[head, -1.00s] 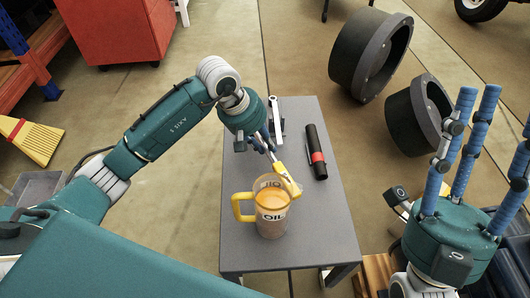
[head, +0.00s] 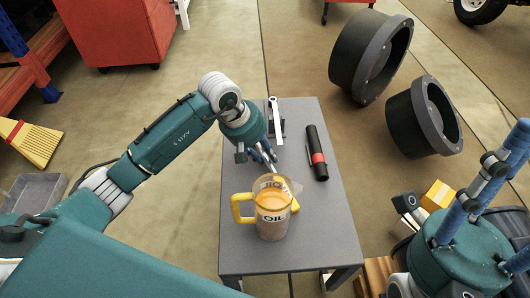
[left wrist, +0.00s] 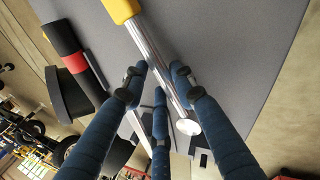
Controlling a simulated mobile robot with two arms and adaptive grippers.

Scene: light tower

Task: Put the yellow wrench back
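The yellow wrench has a yellow handle and a bright metal shaft. In the left wrist view its shaft (left wrist: 151,48) runs between my blue fingertips, with the handle at the top edge. My left gripper (left wrist: 159,72) appears shut on the shaft, just over the grey table. In the head view my left gripper (head: 266,158) is behind the jug (head: 272,216), and the yellow handle (head: 295,206) is partly hidden by it. A silver wrench (head: 275,112) lies on a dark holder (head: 282,127) at the table's far end. My right gripper (head: 486,190) is open and empty, partly out of frame.
The grey table (head: 325,225) also bears a black flashlight with a red band (head: 317,157), right of the holder. The jug of oil, with a yellow handle, stands near the front. The table's right front is clear. Black rings (head: 407,125) lie on the floor.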

